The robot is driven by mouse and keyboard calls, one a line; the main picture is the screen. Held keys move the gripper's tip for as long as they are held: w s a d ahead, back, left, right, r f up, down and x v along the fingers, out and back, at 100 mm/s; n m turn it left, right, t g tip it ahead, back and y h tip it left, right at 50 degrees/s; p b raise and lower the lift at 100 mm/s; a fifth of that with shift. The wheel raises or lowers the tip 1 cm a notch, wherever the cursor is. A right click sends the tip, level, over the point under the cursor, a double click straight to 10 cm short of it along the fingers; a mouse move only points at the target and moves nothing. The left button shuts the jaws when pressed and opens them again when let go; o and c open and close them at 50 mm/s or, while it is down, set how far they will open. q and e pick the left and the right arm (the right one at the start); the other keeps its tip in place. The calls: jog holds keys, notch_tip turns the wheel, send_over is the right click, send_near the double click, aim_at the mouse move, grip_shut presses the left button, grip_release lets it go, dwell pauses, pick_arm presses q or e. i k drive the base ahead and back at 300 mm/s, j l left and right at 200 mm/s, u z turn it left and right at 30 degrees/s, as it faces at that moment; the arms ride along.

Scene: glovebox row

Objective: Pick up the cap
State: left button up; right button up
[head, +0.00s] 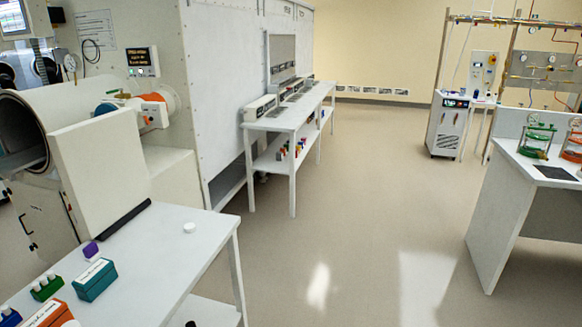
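A small white disc (189,227), which looks like the cap, lies on the white table (175,262) at the lower left, near its far right corner. Nothing touches it, and the tabletop around it is bare. Neither of my grippers shows in the head view.
A teal box (95,280), a purple piece (90,249), a green rack (46,287) and an orange box (52,315) stand left of the disc. A black bar (124,228) lies along the table's back. The floor (350,230) to the right is clear.

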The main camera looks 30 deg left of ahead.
aim_at(190, 228)
jog(key=i+j, duration=0.1)
jog(key=i, duration=0.8)
jog(key=i+j+u, duration=0.1)
jog(key=i, duration=0.8)
jog(key=i+u, duration=0.2)
jog(key=u, duration=0.25)
jog(key=i+l+u, duration=0.1)
jog(key=u, duration=0.35)
jog(key=i+l+u, duration=0.2)
jog(key=u, duration=0.2)
jog(key=i, duration=0.05)
